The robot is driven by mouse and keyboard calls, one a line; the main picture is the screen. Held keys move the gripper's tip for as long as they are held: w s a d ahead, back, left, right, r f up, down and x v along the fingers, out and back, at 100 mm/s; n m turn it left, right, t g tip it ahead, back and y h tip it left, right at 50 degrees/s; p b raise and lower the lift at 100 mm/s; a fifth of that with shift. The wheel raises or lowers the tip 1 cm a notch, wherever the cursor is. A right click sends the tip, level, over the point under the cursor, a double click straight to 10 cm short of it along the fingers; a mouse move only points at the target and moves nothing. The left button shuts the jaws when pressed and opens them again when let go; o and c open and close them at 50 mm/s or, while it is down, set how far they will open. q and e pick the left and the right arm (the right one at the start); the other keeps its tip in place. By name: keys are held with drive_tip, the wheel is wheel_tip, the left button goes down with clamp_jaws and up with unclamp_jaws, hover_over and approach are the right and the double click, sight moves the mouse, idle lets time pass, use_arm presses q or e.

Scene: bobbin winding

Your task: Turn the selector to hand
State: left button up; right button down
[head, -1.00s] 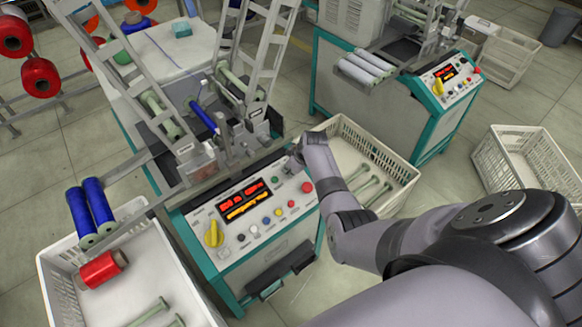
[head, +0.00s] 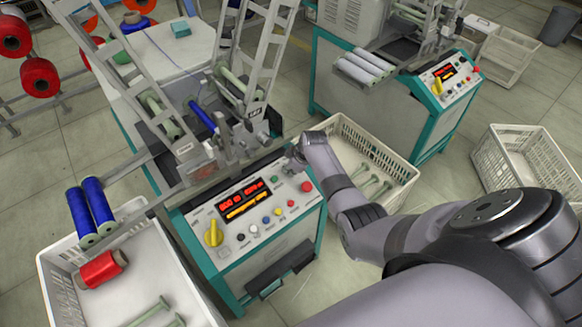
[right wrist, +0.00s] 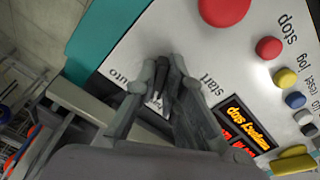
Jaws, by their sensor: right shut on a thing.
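My right gripper (head: 293,157) is at the upper right corner of the winder's control panel (head: 262,236). In the right wrist view, the fingers (right wrist: 160,90) are closed around the dark selector knob (right wrist: 163,72), which they partly cover. The word "auto" shows beside the fingers and "start" on the other side; another label between the fingers is mostly hidden. I cannot read which position the knob points to. In the head view my gripper hides the selector. My left gripper is not in view.
A red mushroom button (right wrist: 222,8) sits close to my right fingers. The lit display (head: 245,198) and a yellow rotary switch (head: 213,233) are on the same panel. White crates stand left (head: 57,290) and right (head: 409,172) of the machine. A second winder (head: 375,112) stands behind.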

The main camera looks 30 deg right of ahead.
drive_tip(key=c, duration=1.7)
unclamp_jaws()
drive_tip(key=shift+r, duration=0.1)
drive_tip(key=v, duration=1.2)
